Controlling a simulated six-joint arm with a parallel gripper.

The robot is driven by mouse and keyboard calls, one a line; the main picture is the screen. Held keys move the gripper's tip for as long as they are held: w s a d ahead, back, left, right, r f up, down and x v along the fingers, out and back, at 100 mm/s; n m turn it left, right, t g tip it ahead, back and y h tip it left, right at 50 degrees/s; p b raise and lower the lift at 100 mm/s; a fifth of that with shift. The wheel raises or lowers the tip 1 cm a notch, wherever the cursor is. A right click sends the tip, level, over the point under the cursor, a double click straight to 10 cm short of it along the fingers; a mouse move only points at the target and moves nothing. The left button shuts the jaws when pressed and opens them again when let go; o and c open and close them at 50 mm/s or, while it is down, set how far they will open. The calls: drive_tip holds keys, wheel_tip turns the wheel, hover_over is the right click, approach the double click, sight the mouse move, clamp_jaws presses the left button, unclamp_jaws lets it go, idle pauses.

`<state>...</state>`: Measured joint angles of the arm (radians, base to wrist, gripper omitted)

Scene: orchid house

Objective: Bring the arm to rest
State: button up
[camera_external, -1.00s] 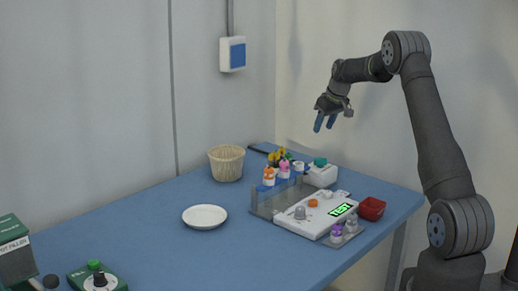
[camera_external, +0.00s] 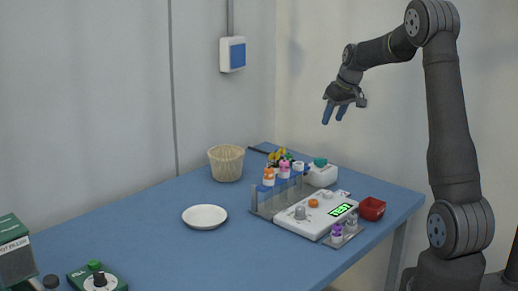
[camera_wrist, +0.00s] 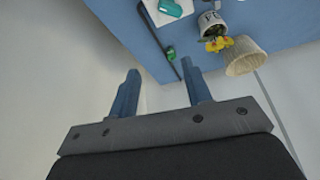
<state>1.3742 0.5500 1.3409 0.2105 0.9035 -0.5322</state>
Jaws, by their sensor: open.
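My gripper (camera_external: 334,113) is high above the back right part of the blue table (camera_external: 130,225), apart from everything on it. Its two blue fingers are spread, with nothing between them. In the wrist view my gripper (camera_wrist: 160,88) is also open and empty, with pale wall or floor behind the fingers.
A wicker basket (camera_external: 226,164), a white saucer (camera_external: 205,217), a tube rack (camera_external: 265,205) with capped tubes, a white device (camera_external: 315,218) with a green display and a red bin (camera_external: 372,209) stand on the table. Green boxes (camera_external: 97,278) are at front left. The air around my gripper is clear.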

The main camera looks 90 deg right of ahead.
drive_tip(key=w+a, duration=0.2)
drive_tip(key=a, duration=0.6)
drive_tip(key=shift+w+a, duration=0.2)
drive_tip(key=shift+a, duration=0.2)
drive_tip(key=shift+r, duration=0.1)
